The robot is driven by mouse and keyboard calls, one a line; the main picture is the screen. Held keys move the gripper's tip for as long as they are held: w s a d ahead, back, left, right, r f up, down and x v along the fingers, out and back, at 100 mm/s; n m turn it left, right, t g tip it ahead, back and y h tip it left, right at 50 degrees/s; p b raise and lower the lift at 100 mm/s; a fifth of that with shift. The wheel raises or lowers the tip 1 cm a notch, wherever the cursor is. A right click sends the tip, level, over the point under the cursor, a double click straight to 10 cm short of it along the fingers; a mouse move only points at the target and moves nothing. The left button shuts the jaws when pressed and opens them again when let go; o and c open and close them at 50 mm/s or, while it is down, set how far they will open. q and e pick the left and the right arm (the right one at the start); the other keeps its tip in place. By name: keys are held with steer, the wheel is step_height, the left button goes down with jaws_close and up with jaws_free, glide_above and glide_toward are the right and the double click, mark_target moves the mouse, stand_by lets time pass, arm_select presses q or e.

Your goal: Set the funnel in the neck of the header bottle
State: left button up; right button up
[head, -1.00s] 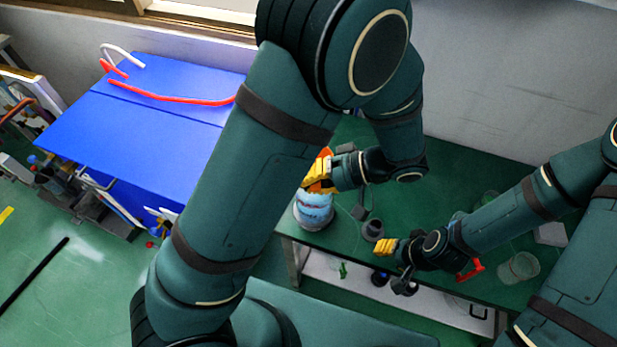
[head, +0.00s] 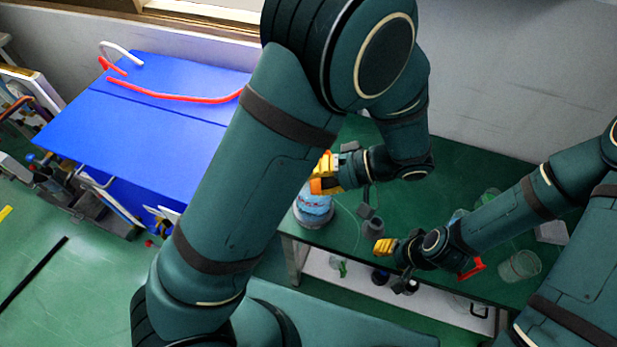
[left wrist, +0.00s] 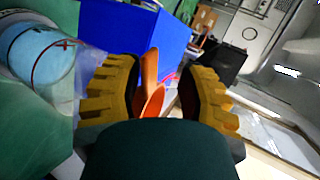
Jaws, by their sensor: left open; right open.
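The orange funnel (head: 317,186) shows in part beside my left gripper (head: 323,174), just above the header bottle (head: 313,210). The bottle is blue and whitish and stands at the left end of the green table. In the left wrist view the funnel (left wrist: 151,90) shows as orange pieces between the yellow fingers of my open left gripper (left wrist: 158,72). A blue and clear cylinder, probably the bottle (left wrist: 35,52), is at the left there. I cannot tell whether the funnel touches the neck. My right gripper (head: 383,247) is open at the table's front edge.
A small grey cup (head: 373,227) stands close to my right gripper. A red part (head: 471,268) and a clear beaker (head: 518,266) are further right on the green table (head: 440,175). A blue bench (head: 150,130) with a red tube is at left.

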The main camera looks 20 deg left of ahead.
arm_select(q)
steer(key=v, duration=1.1)
